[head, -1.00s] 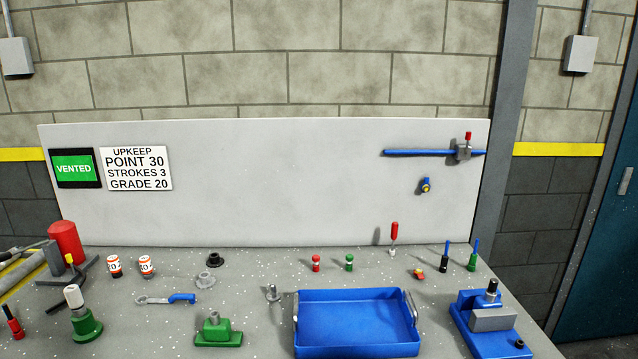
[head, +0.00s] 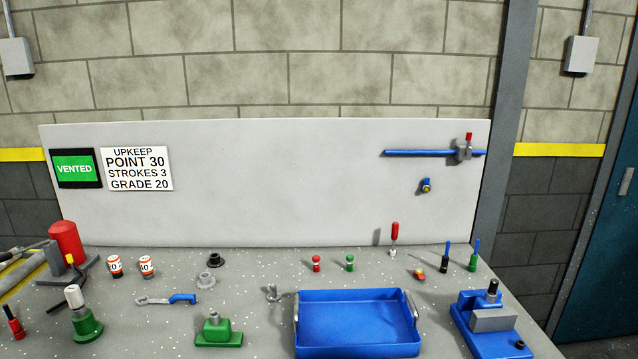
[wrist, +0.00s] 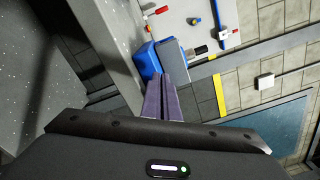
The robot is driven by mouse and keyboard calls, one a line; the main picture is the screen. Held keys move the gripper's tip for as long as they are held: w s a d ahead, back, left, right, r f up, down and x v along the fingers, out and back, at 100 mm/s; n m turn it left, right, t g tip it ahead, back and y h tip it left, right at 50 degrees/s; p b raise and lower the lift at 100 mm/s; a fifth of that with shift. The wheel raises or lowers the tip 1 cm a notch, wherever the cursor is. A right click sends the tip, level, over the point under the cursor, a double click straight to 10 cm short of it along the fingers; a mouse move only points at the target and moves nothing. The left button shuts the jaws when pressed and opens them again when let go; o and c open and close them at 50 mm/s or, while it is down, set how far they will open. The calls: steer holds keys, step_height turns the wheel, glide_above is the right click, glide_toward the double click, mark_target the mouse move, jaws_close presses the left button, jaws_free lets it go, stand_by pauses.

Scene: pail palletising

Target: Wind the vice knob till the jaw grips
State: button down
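The blue vice (head: 478,335) stands at the right end of the bench in the head view. In the wrist view the blue vice body (wrist: 148,62) and grey block (wrist: 173,60) lie just beyond my gripper (wrist: 167,76). A dark cylinder (wrist: 200,52) sticks out beside the block. My two purple fingers lie together with nothing visible between them. Contact with the vice cannot be told. My gripper is outside the head view.
A blue tray (head: 410,345) stands left of the vice. Black and green holders (head: 472,263) with blue-handled tools stand behind it. A board (head: 290,180) with a blue rail (head: 420,153) closes off the back. The bench's right edge lies close to the vice.

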steer(key=shift+d+r, duration=0.35)
steer(key=shift+d, duration=0.1)
stand_by(0.5)
steer(key=shift+a+r, duration=0.1)
steer(key=shift+a+r, duration=0.2)
stand_by(0.3)
steer(key=s, duration=0.6)
stand_by(0.4)
